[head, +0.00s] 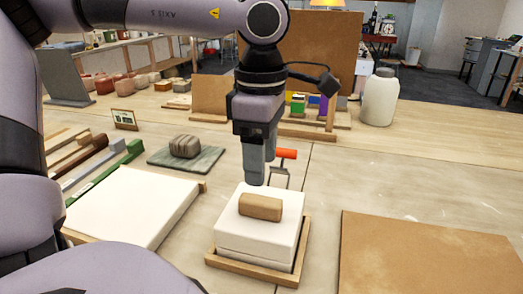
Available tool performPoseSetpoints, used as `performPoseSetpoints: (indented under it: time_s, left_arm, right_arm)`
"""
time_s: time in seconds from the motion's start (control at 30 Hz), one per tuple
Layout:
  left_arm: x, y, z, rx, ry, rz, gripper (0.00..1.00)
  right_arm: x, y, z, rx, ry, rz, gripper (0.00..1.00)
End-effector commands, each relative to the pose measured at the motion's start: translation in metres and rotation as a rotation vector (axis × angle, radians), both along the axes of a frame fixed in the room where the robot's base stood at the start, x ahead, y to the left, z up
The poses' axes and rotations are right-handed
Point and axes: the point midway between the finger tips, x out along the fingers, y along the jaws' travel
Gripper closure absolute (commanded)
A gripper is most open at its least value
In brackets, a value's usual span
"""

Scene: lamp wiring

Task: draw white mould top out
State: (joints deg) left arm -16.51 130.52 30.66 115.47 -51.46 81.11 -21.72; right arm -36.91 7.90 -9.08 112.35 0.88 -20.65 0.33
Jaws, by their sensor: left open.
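The white mould (257,262) sits in a shallow wooden tray (246,273) at the lower middle of the head view. Its top (229,222) is a white slab resting on the lower half, with a seam line between them. A brown block (260,206) lies on the top slab. My left gripper (262,168) points down just above and behind the brown block. It is open, and its fingers appear apart from the block and the mould. My right gripper is not in view.
A wide white slab (135,208) lies to the left and a brown board (425,258) to the right. A red-handled tool (286,154) stands close behind the mould. A grey-brown lump (185,146) rests on a mat.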

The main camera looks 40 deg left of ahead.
Motion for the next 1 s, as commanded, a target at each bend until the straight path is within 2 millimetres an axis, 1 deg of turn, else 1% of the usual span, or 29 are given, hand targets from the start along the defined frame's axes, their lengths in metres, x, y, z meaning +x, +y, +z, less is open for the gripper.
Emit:
performPoseSetpoints:
  time_s: [0.07,0.17,0.27,0.5,0.6,0.77,1.0]
  left_arm:
    - [0.000,0.000,0.000,0.000,0.002,-0.002,0.40]
    - [0.000,0.001,-0.005,0.000,0.004,-0.002,0.40]
    - [0.000,0.000,-0.017,0.000,0.007,-0.002,0.40]
    - [-0.001,0.000,-0.053,-0.001,0.006,-0.002,0.40]
    - [0.000,0.000,-0.063,0.000,0.004,-0.002,0.40]
    - [0.000,0.000,-0.071,-0.001,0.003,-0.001,0.40]
    - [0.000,0.000,-0.071,-0.001,0.002,-0.001,0.40]
  right_arm:
    - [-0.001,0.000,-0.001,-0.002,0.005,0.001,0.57]
    - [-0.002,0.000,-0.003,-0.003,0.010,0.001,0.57]
    - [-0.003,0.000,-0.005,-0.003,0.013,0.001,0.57]
    - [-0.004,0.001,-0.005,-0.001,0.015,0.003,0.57]
    - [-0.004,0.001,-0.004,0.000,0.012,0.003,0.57]
    - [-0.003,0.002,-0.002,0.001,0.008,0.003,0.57]
    - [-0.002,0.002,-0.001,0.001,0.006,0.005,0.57]
